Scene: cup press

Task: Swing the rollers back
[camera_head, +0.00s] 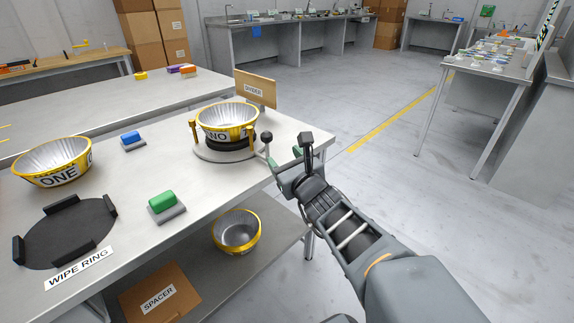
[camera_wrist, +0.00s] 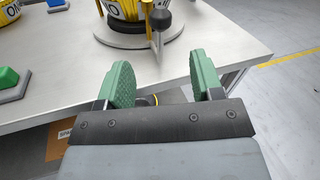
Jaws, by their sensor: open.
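A yellow-rimmed silver cup (camera_head: 227,118) marked "NO" sits on a black and grey round base (camera_head: 205,152) near the table's right corner. Yellow upright posts, apparently the rollers (camera_head: 194,136), stand close around the cup; contact cannot be told. A lever with a black ball knob (camera_head: 266,137) stands upright at the base's right side; the wrist view shows the knob (camera_wrist: 160,20) too. My gripper (camera_head: 288,158) is open and empty by the table's right edge. In the wrist view its green-padded fingers (camera_wrist: 163,80) are spread, with the lever ahead, beyond their tips.
A cup marked "ONE" (camera_head: 55,163), a black ring fixture (camera_head: 72,235), a green block (camera_head: 162,202) and a blue block (camera_head: 131,138) are left on the table. A divider board (camera_head: 255,89) stands behind the base. A bowl (camera_head: 237,232) sits on the lower shelf.

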